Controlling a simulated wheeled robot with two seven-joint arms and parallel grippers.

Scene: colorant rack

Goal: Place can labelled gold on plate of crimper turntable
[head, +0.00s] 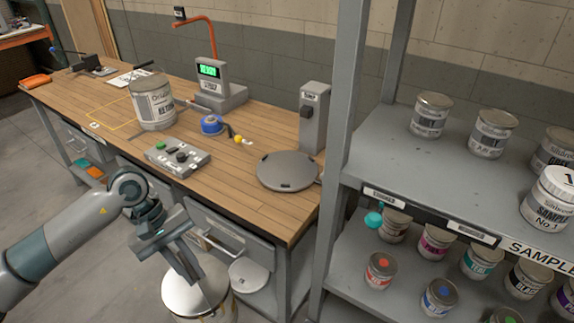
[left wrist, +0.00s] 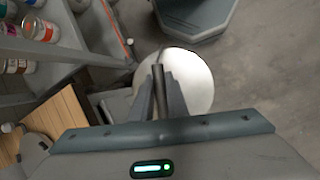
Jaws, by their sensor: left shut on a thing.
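A large can (head: 192,296) with a pale metallic lid is at the bottom of the head view, in front of the bench. Its lid also shows in the left wrist view (left wrist: 195,75). My left gripper (head: 190,268) is above this can, its fingers shut on a thin bar that looks like the can's handle (left wrist: 158,90). The can's label is mostly cut off by the frame edge, so I cannot read it. The crimper turntable's round grey plate (head: 287,171) sits empty on the bench, beside the upright crimper post (head: 315,115). My right gripper is not in view.
The wooden bench (head: 265,122) also bears another large can (head: 153,103), a scale with a green display (head: 209,85), a control box (head: 178,157) and a blue tape roll (head: 212,124). A grey rack (head: 385,165) with several small cans stands right of the bench.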

